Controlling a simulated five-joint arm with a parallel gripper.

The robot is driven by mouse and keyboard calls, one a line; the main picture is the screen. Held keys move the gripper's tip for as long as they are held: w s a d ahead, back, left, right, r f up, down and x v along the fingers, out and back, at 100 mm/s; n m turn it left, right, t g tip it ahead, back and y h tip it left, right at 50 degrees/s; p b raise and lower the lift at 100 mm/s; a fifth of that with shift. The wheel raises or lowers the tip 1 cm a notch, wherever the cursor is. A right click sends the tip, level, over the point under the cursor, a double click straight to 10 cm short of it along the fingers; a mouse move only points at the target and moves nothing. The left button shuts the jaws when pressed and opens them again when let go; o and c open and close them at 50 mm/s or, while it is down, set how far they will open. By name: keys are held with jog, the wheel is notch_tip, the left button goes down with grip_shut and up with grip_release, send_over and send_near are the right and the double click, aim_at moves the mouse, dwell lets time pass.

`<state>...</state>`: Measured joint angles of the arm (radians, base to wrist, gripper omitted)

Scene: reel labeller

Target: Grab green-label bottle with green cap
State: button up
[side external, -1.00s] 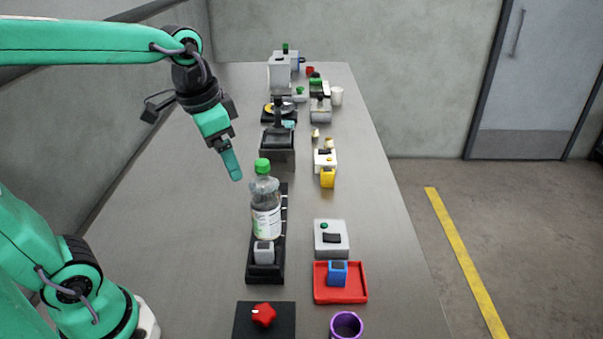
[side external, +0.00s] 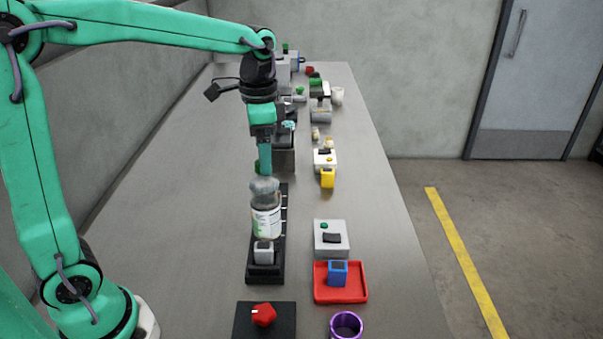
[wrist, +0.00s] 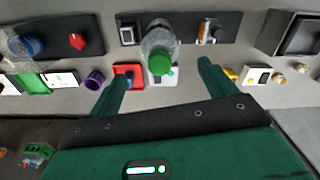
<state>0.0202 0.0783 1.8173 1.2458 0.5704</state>
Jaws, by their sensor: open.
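The bottle (side external: 265,218) is clear with a white and green label and stands upright on the black rail base (side external: 265,272) in the side view. Its green cap (side external: 257,167) is mostly hidden behind my gripper (side external: 265,174), which points down at the bottle's top. In the wrist view the bottle (wrist: 158,40) and its green cap (wrist: 159,62) appear between the two spread fingers of my gripper (wrist: 158,75), with space on both sides. My gripper is open and holds nothing.
A grey block (side external: 264,252) stands on the base in front of the bottle. A red tray (side external: 340,284) with a blue block (side external: 337,271), a purple cup (side external: 346,325) and a red knob (side external: 263,315) are nearby. The table left of the bottle is clear.

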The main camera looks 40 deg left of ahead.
aim_at(264, 178)
jog(key=shift+f, duration=1.1)
jog(key=shift+f, duration=0.1)
jog(key=shift+s+a+f, duration=0.1)
jog(key=shift+f, duration=2.4)
jog(key=shift+c, duration=0.2)
grip_shut()
